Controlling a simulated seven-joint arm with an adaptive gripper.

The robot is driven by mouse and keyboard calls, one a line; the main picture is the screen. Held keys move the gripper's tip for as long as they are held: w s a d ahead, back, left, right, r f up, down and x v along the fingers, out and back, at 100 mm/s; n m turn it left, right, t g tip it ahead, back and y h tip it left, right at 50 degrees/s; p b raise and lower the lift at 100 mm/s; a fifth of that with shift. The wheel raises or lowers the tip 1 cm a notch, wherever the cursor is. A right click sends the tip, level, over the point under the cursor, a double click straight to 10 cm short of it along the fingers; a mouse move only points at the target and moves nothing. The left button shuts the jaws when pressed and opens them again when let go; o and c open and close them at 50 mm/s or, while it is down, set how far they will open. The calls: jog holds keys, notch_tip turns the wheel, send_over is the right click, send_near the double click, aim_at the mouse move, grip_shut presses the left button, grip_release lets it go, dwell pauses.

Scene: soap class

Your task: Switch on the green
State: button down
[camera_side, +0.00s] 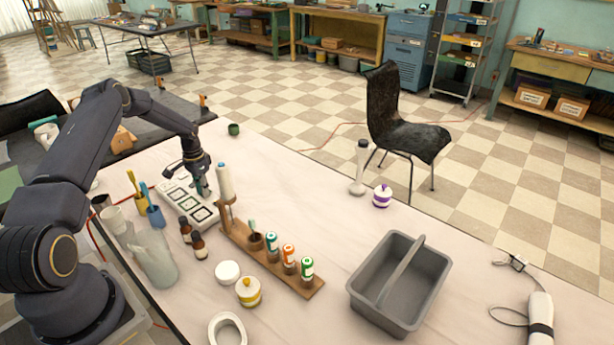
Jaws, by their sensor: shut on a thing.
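A white panel (177,196) lies on the table below my gripper. It bears dark-framed squares; some look greenish, but they are too small to read. My gripper (202,193) points down over the panel's upper right part, with its jaws shut. The thing between the jaws is largely hidden and too small to identify. Whether the fingers touch the panel, I cannot tell.
A tall white tube (225,183) stands close right of my gripper, at the end of a wooden rack (263,262) with several coloured-label vials. Brown bottles (198,246) and a clear jug (153,258) stand nearer. A grey caddy (400,284) stands right.

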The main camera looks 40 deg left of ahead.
jog(key=shift+w+a+g, duration=0.1)
jog(key=shift+w+g, duration=0.2)
jog(key=shift+g, duration=1.1)
jog(key=shift+r, duration=0.1)
jog(key=c, duration=1)
grip_release()
jog(key=v, duration=1.2)
jog(key=shift+w, duration=0.2)
